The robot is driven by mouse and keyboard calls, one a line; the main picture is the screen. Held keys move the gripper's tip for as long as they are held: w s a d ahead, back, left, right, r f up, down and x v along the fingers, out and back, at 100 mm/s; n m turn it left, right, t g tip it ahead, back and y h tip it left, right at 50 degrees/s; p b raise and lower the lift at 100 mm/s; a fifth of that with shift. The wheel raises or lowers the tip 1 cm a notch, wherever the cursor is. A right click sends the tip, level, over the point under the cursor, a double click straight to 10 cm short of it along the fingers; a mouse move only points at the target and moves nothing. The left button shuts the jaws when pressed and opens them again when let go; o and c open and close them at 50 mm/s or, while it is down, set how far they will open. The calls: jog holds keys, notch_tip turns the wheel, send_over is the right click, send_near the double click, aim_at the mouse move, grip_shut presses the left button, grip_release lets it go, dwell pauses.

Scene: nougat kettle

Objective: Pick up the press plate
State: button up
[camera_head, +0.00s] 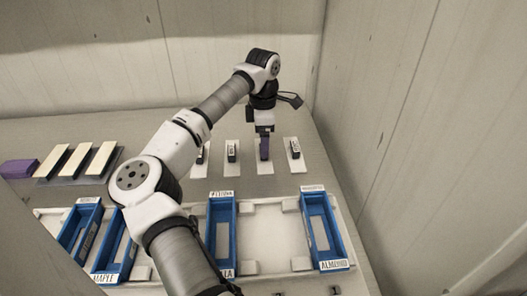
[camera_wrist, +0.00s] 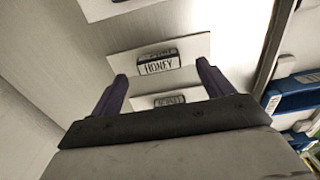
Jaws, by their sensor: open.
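Several white plates, each with a small dark labelled grip, stand in a row on the table in the camera_head view; I take these as the press plates. My gripper (camera_head: 264,150) points down with open purple fingers over the third plate from the left (camera_head: 265,169). In the wrist view, a white plate (camera_wrist: 193,47) carries a dark grip labelled HONEY (camera_wrist: 158,66) at fingertip level, between the fingers in the picture. A second labelled face (camera_wrist: 169,100) shows nearer, partly hidden by the gripper body. I cannot tell whether the fingers touch the grip.
Neighbouring plates (camera_head: 232,167) (camera_head: 294,166) stand close on both sides. Blue frames, including one labelled ALMOND (camera_head: 338,264), sit on a white tray (camera_head: 277,272) in front. Cream bars (camera_head: 77,160) and a purple block (camera_head: 19,168) lie left. A wall (camera_head: 420,120) rises right.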

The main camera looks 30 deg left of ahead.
aim_at(265, 166)
jog(key=shift+w+f+p, duration=0.1)
jog(key=shift+f+p, duration=0.2)
jog(key=shift+f, duration=1.3)
jog(key=c, duration=1.1)
jog(key=shift+r, duration=0.1)
